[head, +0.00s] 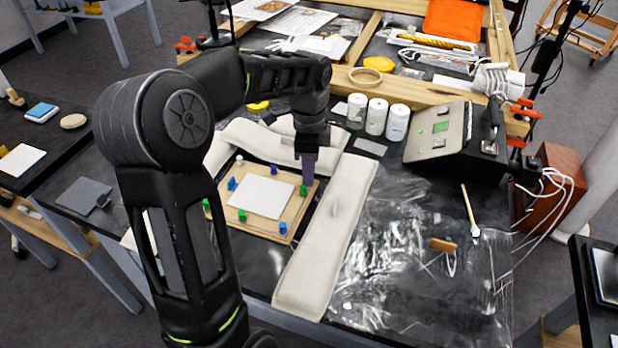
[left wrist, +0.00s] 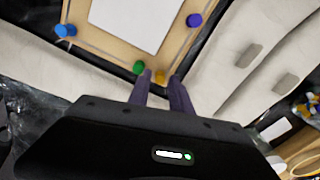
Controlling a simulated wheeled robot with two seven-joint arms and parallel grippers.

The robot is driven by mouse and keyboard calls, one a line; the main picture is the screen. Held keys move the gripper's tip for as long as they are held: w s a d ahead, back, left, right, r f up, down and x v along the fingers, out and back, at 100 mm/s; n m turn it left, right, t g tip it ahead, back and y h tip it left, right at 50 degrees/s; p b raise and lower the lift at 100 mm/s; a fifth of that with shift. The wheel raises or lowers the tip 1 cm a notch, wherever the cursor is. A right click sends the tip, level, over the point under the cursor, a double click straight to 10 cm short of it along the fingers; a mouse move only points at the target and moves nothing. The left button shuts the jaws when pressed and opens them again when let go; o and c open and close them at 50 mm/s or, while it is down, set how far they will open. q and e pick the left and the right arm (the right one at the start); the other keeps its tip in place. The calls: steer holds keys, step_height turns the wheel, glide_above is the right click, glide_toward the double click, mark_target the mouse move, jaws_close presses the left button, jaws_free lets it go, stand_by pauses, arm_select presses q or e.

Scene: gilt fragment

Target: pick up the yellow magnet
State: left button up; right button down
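The yellow magnet (left wrist: 160,79) is small and sits near a corner of the wooden board (left wrist: 115,50), beside a green magnet (left wrist: 138,67). In the left wrist view it shows between and just beyond the tips of my left gripper (left wrist: 161,82). The two fingers are apart, and I cannot tell whether either touches the magnet. In the head view my left gripper (head: 307,168) points down at the board's far right corner, with a green magnet (head: 303,190) just below it. The yellow magnet does not show there. My right gripper is out of view.
A white sheet (head: 262,196) lies on the board among several blue, green and purple magnets. Pale padded cushions (head: 330,235) border the board. White jars (head: 376,117) and a slanted metal box (head: 440,130) stand behind.

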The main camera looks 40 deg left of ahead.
arm_select(q)
steer(key=shift+f, duration=0.3)
steer(key=shift+c, duration=0.2)
jaws_close()
stand_by(0.4)
